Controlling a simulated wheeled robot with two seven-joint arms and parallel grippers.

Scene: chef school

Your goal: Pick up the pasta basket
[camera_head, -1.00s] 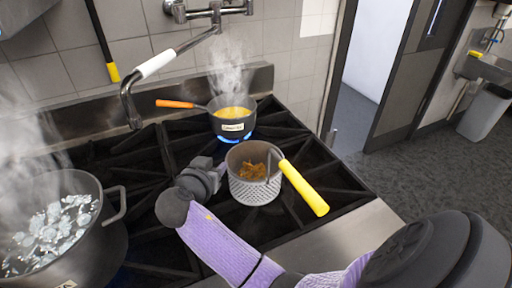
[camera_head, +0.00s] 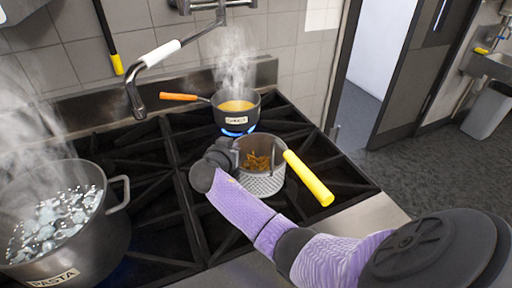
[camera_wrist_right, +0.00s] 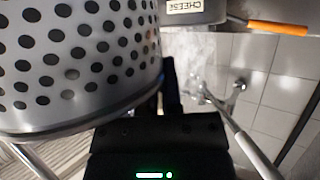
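The pasta basket (camera_head: 264,184) is a perforated metal cylinder with a yellow handle (camera_head: 309,178) pointing to the lower right and brown pasta inside. It is upright over the stove grates. My right gripper (camera_head: 226,152) is at the basket's left, far-side rim, very close to it; I cannot tell whether it touches. In the right wrist view the basket's perforated wall (camera_wrist_right: 75,55) fills the upper left, beside a dark finger (camera_wrist_right: 171,85). The other finger is not clearly seen, so its opening is unclear. My left gripper is out of view.
A large steaming pot labelled PASTA (camera_head: 62,250) stands at the left of the stove. A small steaming pot labelled CHEESE (camera_head: 237,116), with an orange handle, sits behind the basket over a blue flame. A faucet (camera_head: 158,62) hangs above the back left.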

